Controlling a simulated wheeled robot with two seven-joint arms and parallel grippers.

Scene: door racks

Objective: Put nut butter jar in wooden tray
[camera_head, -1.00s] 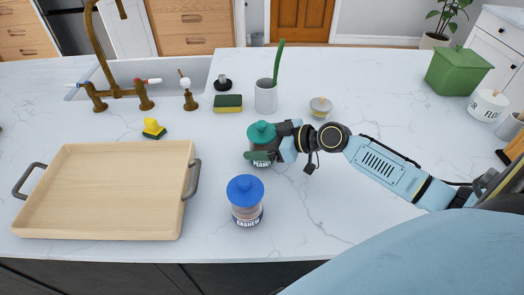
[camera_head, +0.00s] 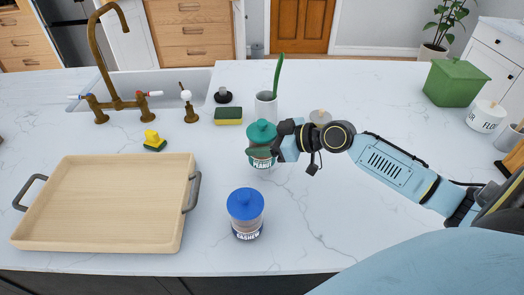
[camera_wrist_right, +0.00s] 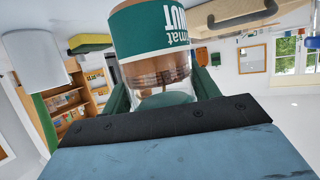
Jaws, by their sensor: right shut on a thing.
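A nut butter jar with a green lid and a "PEANUT" label (camera_head: 262,162) is in my right gripper (camera_head: 264,150). The same jar fills the upper middle of the right wrist view (camera_wrist_right: 155,40), between the two green fingers. A second jar with a blue lid and a "CASHEW" label (camera_head: 246,222) stands on the counter, nearer and apart from the gripper. The wooden tray (camera_head: 105,243) lies empty to the left, with grey handles at both ends. I cannot tell whether the held jar touches the counter. My left gripper is not in view.
A sponge (camera_head: 228,116) and a yellow-topped brush (camera_head: 154,141) lie near the sink (camera_head: 150,83). Counter between tray and jars is clear.

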